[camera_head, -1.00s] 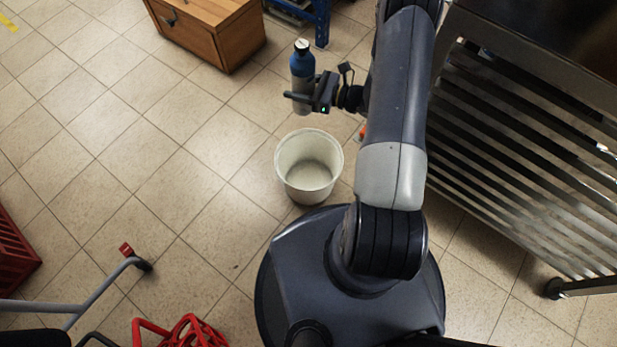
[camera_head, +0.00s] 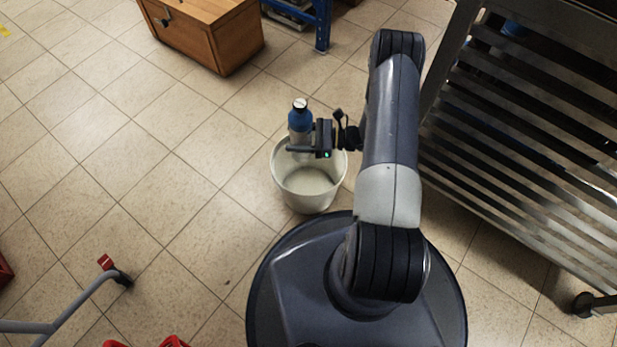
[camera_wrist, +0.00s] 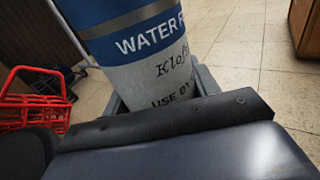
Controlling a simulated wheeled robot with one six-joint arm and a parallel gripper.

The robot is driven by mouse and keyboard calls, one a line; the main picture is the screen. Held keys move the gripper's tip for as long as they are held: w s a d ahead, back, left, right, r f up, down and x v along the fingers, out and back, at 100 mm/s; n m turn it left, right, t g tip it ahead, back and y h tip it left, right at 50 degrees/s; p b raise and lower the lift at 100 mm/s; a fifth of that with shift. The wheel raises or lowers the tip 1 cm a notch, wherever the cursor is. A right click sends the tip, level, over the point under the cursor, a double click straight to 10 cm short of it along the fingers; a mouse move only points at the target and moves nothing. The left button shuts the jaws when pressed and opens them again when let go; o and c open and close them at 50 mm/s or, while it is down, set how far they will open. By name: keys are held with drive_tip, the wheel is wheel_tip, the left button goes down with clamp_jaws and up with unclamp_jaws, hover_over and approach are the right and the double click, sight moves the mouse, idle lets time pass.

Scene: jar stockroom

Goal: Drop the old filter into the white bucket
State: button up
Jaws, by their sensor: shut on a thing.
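The old filter (camera_head: 300,119) is a blue and white-grey cylinder with a white cap, upright in the head view. My gripper (camera_head: 303,149) is shut on it around its lower part. In the wrist view the filter (camera_wrist: 145,50) fills the jaws, and its label reads "WATER F…" and "USE BY". The white bucket (camera_head: 309,203) stands on the floor in front of my base. The filter and gripper overlap the bucket's far rim in the head view; I cannot tell how high above it they are. The visible inside of the bucket looks empty.
A slatted metal rack (camera_head: 520,150) stands at the right. A wooden cabinet (camera_head: 205,35) and a blue frame (camera_head: 322,25) are at the back. A grey tube frame (camera_head: 75,305) is at lower left. A red basket (camera_wrist: 35,100) shows in the wrist view. Floor left of the bucket is clear.

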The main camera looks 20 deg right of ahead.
drive_tip(key=shift+f+b, duration=1.15)
drive_tip(key=shift+f, duration=1.25)
drive_tip(key=o, duration=1.6)
wheel_tip(320, 180, up, 10)
drive_tip(key=p, duration=0.4)
